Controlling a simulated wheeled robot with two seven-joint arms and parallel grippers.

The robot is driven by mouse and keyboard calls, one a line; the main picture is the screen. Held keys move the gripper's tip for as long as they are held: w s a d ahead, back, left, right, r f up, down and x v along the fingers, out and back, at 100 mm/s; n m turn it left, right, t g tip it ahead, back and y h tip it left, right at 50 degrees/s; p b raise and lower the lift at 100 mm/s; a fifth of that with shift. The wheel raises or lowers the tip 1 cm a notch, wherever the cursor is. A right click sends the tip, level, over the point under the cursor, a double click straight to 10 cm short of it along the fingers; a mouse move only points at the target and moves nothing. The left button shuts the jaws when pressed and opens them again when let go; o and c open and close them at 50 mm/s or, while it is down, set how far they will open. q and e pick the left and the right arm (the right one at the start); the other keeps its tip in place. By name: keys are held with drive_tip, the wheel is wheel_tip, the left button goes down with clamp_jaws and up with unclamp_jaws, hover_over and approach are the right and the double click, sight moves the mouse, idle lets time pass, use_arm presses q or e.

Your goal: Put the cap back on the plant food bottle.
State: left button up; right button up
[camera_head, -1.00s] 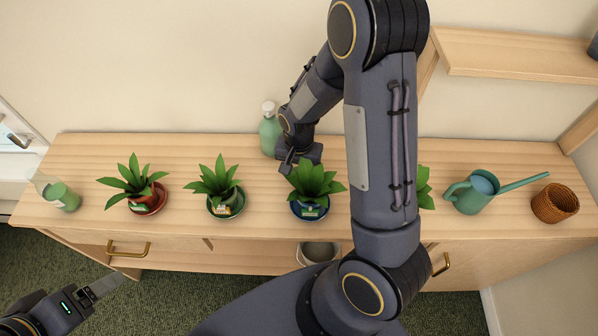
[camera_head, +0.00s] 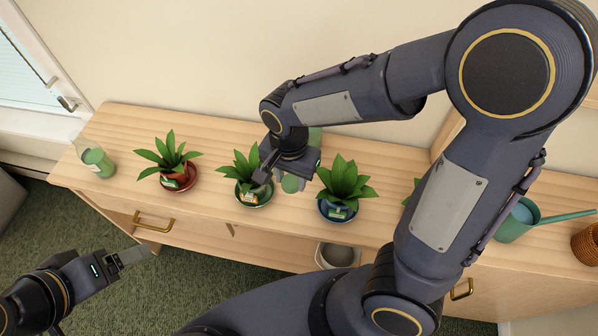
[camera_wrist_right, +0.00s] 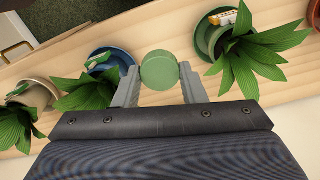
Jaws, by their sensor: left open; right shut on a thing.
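A clear bottle with a green lower part (camera_head: 97,158), which looks like the plant food bottle, stands upright at the left end of the wooden cabinet top. My right gripper (camera_head: 281,181) is shut on a round green cap (camera_head: 290,184), between the middle plant and the blue-potted plant. In the right wrist view the cap (camera_wrist_right: 160,70) sits between the two fingertips (camera_wrist_right: 160,82), its round face showing. The gripper is well to the right of the bottle. My left gripper (camera_head: 138,256) is open and empty, low in front of the cabinet.
Plants stand in a red pot (camera_head: 178,180), a green pot (camera_head: 258,196) and a blue pot (camera_head: 336,212). A green bottle (camera_head: 315,138) stands behind my right gripper. A teal watering can (camera_head: 515,222) and a wicker basket (camera_head: 587,243) are at the right. The strip behind the left plants is clear.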

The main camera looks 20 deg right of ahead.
idle(0.3)
drive_tip(key=w+d+f+n, duration=0.2)
drive_tip(key=w+f+n, duration=0.1)
drive_tip(key=w+d+f+n, duration=0.6)
drive_tip(key=shift+w, duration=0.35)
